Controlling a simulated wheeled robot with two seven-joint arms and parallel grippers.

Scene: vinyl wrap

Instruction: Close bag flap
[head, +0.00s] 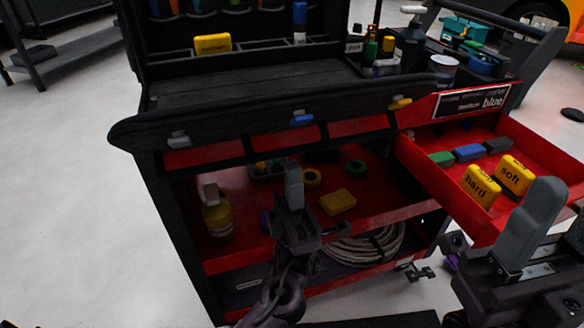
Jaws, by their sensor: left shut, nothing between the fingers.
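I cannot make out a clear bag flap. A black upright panel (260,20) with a row of pockets stands at the back of the cart top, and a black tray area (260,85) lies in front of it. My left gripper (293,185) is shut and empty, pointing up in front of the cart's open red shelf, below the black front edge. My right gripper (538,215) is at the lower right, in front of the red drawer; one grey finger shows clearly, and its opening cannot be judged.
The open red drawer (540,148) juts out at right, holding yellow "hard" (481,186) and "soft" (514,175) blocks. A yellow bottle (217,212), a yellow block (337,202) and coiled hose (365,246) sit on the cart's shelves.

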